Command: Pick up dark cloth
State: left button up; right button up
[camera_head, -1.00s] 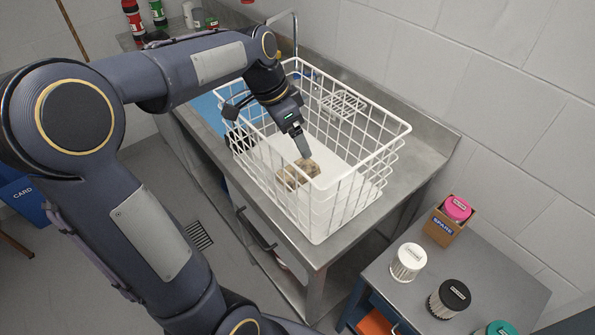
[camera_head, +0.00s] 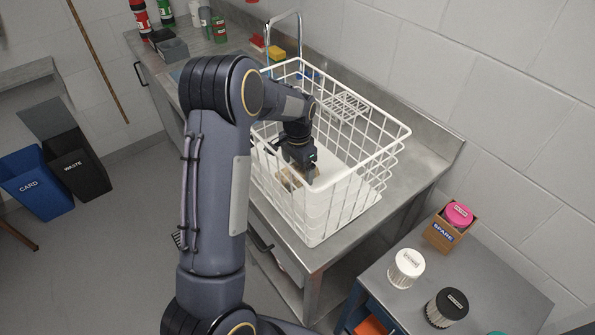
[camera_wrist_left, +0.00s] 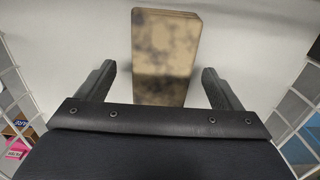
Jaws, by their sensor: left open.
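A folded cloth (camera_head: 287,181), tan with dark blotches, lies on the white floor inside the white wire basket (camera_head: 314,239). It also shows in the left wrist view (camera_wrist_left: 166,45) as a long blotched block. My left gripper (camera_head: 305,181) reaches down into the basket over the cloth and partly hides it in the head view. In the left wrist view my left gripper (camera_wrist_left: 158,72) is open, one finger on each side of the cloth's near part, with gaps on both sides. I cannot tell its height above the cloth. My right gripper is not in view.
The basket's wire walls surround the left gripper. The basket stands on a steel counter (camera_head: 425,165) with a tap (camera_head: 284,18) behind. A side table at the right holds a white filter (camera_head: 406,268), a black filter (camera_head: 447,307) and a SPARE box (camera_head: 441,237).

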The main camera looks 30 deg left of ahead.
pick_arm(q)
jog(key=shift+f, duration=0.85)
jog(key=shift+c, duration=0.5)
jog(key=c, duration=1)
jog(key=shift+o, duration=0.2)
jog(key=shift+r, duration=0.15)
